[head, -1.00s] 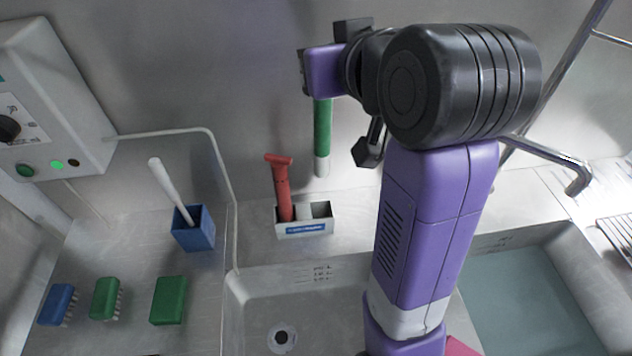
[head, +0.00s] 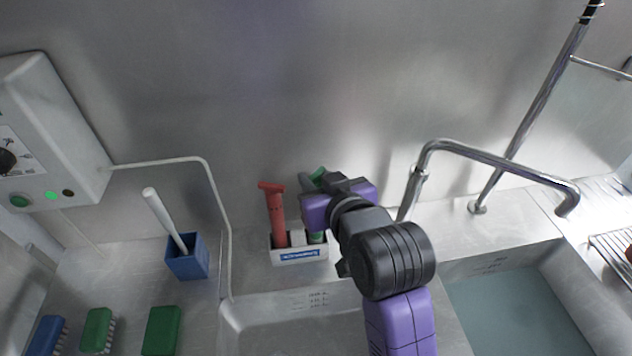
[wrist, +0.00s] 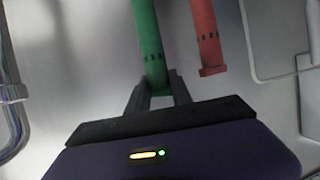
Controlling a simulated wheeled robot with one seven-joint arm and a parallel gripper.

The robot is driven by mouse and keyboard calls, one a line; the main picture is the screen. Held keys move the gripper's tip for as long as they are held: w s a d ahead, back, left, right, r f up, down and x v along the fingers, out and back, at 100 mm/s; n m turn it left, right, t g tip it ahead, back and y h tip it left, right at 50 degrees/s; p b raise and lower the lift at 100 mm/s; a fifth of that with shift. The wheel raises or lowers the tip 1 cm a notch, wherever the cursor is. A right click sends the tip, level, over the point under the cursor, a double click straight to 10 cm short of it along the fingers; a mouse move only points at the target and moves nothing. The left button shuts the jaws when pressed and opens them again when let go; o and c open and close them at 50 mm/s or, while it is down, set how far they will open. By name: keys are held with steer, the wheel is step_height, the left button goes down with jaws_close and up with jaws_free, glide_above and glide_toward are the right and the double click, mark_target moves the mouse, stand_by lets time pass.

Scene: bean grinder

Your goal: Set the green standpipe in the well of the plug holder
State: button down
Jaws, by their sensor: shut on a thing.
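The green standpipe (head: 317,238) stands roughly upright at the right-hand well of the white plug holder (head: 300,257). Its lower part shows just behind the holder's front wall and seems to be inside the well; how deep its end sits is hidden. Its top (head: 320,174) shows above my gripper (head: 311,184). My gripper is shut on the standpipe, low over the holder. In the wrist view, the green standpipe (wrist: 148,40) runs between the fingers of my gripper (wrist: 158,85). The well's opening is partly hidden by my gripper.
A red standpipe (head: 276,215) stands in the holder's left part, close beside my gripper. A blue cup with a white-handled brush (head: 187,257) is farther left. A chrome faucet (head: 490,158) and a water-filled basin (head: 515,305) lie to the right.

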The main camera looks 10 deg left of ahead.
steer(key=shift+f, duration=0.55)
steer(key=shift+f, duration=0.15)
steer(key=c, duration=1.1)
jaws_free()
steer(key=shift+c, duration=0.2)
steer(key=shift+r, duration=0.2)
steer(key=b+v, duration=0.1)
steer(key=v, duration=1.1)
steer(key=shift+d+f, duration=0.1)
steer(key=shift+f, duration=0.05)
